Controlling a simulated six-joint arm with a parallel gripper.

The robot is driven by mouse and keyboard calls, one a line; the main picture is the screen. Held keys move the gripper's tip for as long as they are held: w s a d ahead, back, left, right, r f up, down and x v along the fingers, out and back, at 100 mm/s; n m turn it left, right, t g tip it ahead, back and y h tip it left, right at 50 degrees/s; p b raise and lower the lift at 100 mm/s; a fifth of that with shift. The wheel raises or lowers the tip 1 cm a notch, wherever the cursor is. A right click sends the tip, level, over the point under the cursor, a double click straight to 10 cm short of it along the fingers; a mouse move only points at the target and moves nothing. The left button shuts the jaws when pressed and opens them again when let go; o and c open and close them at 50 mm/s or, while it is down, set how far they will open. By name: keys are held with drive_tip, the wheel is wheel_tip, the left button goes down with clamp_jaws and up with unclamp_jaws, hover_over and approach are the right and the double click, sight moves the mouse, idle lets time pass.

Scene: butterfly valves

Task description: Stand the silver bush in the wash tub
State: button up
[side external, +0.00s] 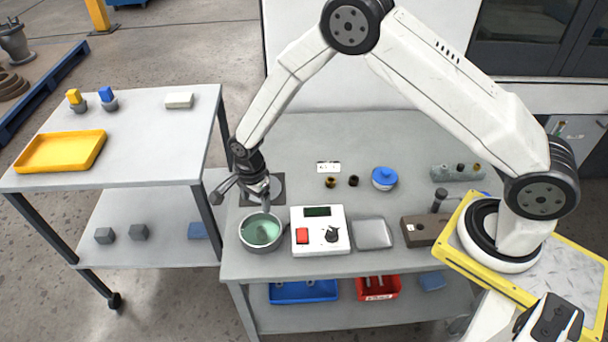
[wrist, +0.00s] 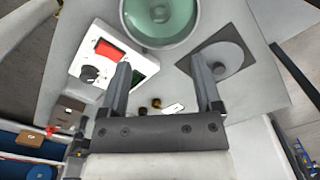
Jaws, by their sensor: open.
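The wash tub (side external: 246,243), a round grey pan with green liquid, stands at the left front of the bench. It also shows at the top of the wrist view (wrist: 126,22), cut by the frame edge. A small silver-grey round thing (wrist: 160,13), which looks like the silver bush, shows inside the tub. I cannot tell for sure whether it stands upright. My gripper (side external: 261,203) is above the tub's back rim, pointing down. In the wrist view my gripper (wrist: 160,62) has its fingers wide apart with nothing between them.
A white control box (side external: 320,243) with a red button stands right of the tub. A dark square plate with a grey disc (wrist: 224,58) lies behind the tub. A brass bush (side external: 330,182) and a dark bush (side external: 353,181) stand near a white label (side external: 328,167).

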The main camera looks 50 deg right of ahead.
drive_tip(key=shift+r, duration=0.1)
idle(0.3)
drive_tip(key=s+d+r+n+t, duration=0.1)
drive_tip(key=s+d+r+n, duration=0.2)
drive_tip(key=r+n, duration=0.15)
drive_tip(key=s+d+r+n, duration=0.3)
drive_tip(key=r, duration=0.3)
drive_tip(key=s+d+r+n, duration=0.3)
drive_tip(key=s+n, duration=0.1)
drive_tip(key=s, duration=0.2)
drive_tip(key=s+d+r+n+t, duration=0.1)
drive_tip(key=s+d+r+n, duration=0.2)
drive_tip(key=s+n, duration=0.2)
drive_tip(key=shift+s+r+t, duration=0.3)
drive_tip(key=shift+s+r, duration=0.05)
drive_tip(key=shift+s, duration=0.6)
